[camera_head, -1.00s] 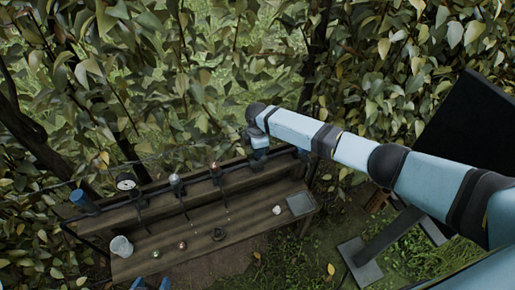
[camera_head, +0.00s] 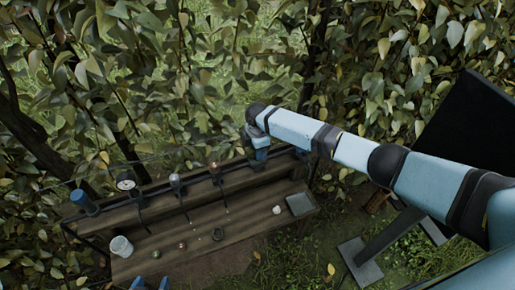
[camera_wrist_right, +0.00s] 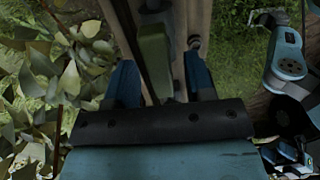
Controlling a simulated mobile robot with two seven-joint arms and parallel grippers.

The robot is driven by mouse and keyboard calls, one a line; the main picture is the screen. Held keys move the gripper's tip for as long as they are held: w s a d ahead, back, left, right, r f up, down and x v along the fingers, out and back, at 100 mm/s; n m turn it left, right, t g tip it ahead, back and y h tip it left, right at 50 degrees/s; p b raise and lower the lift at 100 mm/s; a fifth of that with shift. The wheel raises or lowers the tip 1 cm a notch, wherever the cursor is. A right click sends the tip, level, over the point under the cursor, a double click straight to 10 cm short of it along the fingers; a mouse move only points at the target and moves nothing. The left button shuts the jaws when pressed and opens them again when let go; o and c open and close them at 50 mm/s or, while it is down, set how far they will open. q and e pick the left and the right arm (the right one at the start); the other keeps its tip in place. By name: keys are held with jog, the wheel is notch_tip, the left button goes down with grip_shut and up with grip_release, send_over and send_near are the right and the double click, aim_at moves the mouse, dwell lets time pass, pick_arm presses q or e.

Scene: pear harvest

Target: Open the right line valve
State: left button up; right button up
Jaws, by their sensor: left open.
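A dark pipe with several upright fittings runs along the back of a wooden bench (camera_head: 245,222). A round white gauge (camera_head: 126,181), a grey-topped fitting (camera_head: 175,181) and a red-topped fitting (camera_head: 214,169) stand along it. In the head view my right arm reaches over the bench's right part, and its gripper (camera_head: 259,157) is low at the back edge. In the right wrist view my right gripper (camera_wrist_right: 162,82) has its blue fingers apart, with a green lever-like piece (camera_wrist_right: 154,50) between them and gaps beside it. Only the fingertips of my left gripper (camera_head: 150,283) show, apart and empty.
A blue cylinder (camera_head: 83,201) stands at the bench's left end, near a white cup (camera_head: 121,246). Small round parts, a dark ring (camera_head: 217,234) and a grey square tray (camera_head: 299,204) lie on the bench. Dense leafy branches (camera_head: 230,60) rise behind it.

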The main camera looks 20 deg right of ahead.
notch_tip(320, 180, up, 14)
dwell(0.6)
jog(key=shift+f, duration=0.15)
